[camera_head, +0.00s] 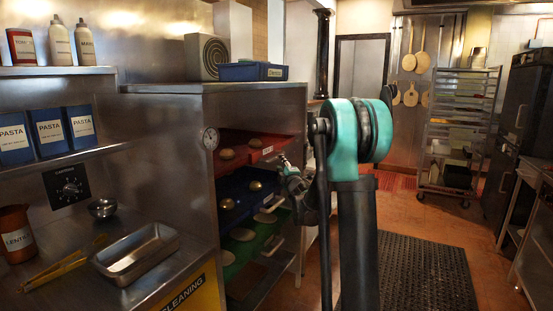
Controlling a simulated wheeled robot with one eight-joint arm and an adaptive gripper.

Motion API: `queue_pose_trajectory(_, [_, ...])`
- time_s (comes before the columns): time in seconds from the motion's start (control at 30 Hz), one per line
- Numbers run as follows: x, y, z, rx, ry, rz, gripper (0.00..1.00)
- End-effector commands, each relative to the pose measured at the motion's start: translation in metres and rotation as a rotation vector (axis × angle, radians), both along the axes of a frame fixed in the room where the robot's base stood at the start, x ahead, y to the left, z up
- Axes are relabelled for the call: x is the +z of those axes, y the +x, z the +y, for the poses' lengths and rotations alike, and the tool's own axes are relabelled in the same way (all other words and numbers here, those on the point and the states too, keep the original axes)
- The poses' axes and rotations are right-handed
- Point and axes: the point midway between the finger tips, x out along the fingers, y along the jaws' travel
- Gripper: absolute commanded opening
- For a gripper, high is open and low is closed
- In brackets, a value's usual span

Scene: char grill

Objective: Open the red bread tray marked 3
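The red bread tray (239,140) is the top tray in the steel cabinet, with round bread pieces on it. A small light label shows near its front edge, but its number is too small to read. My gripper (285,165) is at the right front of the trays, close to the front edge of the red tray. It is seen from behind and is small, so I cannot tell whether its fingers are open or touch the tray.
A blue tray (237,192) and a green tray (245,243) sit below in the same steel cabinet (180,150), both with bread. A counter with a metal pan (137,250) is at left. A wheeled rack (460,130) stands behind at right. Floor around the dark mat (425,275) is clear.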

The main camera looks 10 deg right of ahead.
Motion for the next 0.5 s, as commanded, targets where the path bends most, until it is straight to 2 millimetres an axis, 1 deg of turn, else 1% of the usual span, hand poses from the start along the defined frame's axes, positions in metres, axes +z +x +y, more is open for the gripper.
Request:
queue_pose_trajectory(0.03, [0.001,0.011,0.002,0.000,-0.001,0.000,0.36])
queue_pose_trajectory(0.2, [0.006,0.041,0.006,0.000,0.000,0.000,0.36])
queue_pose_trajectory(0.3, [0.008,0.055,0.008,0.000,-0.001,0.000,0.36])
queue_pose_trajectory(0.5, [0.010,0.071,0.011,0.000,0.000,0.000,0.36])
